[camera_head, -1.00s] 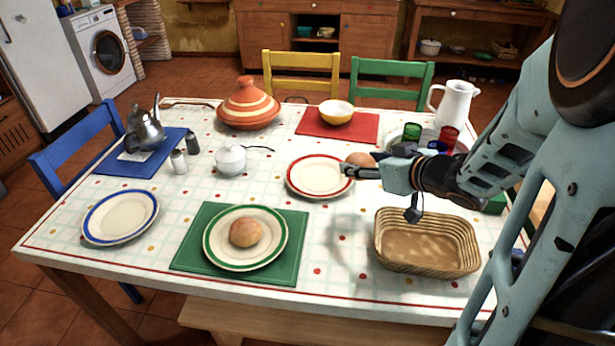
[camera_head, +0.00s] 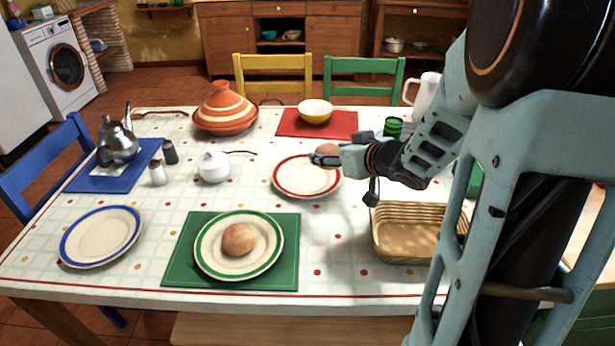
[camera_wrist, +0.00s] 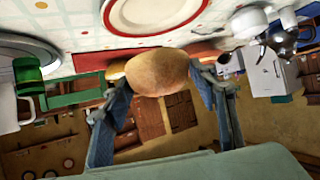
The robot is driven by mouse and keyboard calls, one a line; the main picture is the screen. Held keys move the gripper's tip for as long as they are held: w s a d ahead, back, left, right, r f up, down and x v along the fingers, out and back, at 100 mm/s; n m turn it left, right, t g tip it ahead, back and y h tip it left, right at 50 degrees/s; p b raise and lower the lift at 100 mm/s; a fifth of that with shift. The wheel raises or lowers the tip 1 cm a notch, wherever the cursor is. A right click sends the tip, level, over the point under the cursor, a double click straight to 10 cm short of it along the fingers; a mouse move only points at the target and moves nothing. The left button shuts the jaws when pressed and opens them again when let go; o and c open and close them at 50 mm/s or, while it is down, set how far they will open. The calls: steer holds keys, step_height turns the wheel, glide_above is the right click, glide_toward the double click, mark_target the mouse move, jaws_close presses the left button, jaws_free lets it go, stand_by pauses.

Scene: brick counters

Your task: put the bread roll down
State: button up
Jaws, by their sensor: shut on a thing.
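My gripper (camera_head: 326,159) is shut on a bread roll (camera_head: 327,149), which is partly hidden behind the fingers in the head view. In the wrist view the roll (camera_wrist: 157,72) sits between the two fingers of my gripper (camera_wrist: 160,85). The held roll is over or near the back right rim of the red-rimmed plate (camera_head: 300,178); its exact height above the plate is hard to tell. The red-rimmed plate also shows in the wrist view (camera_wrist: 150,12) and looks empty. Another roll (camera_head: 239,240) lies on the green-rimmed plate (camera_head: 210,254).
An empty wicker basket (camera_head: 410,252) stands at the front right. A blue-rimmed plate (camera_head: 101,236) is empty at the left. A white sugar bowl (camera_head: 214,167), an orange tagine (camera_head: 225,110), a yellow bowl (camera_head: 315,111) and a green glass (camera_head: 393,128) stand around the red-rimmed plate.

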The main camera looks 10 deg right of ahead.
steer(key=b, duration=0.4)
glide_above(309, 181)
steer(key=f, duration=0.7)
steer(key=shift+s+d, duration=0.15)
steer(key=shift+s, duration=0.05)
steer(key=shift+w+f+b, duration=0.15)
steer(key=shift+f+b, duration=0.25)
steer(key=shift+f, duration=0.5)
steer(key=shift+w+f+b, duration=0.1)
steer(key=shift+f+b, duration=0.25)
steer(key=shift+f, duration=0.55)
steer(key=shift+f, duration=0.2)
steer(key=o, duration=1)
steer(key=shift+r, duration=0.1)
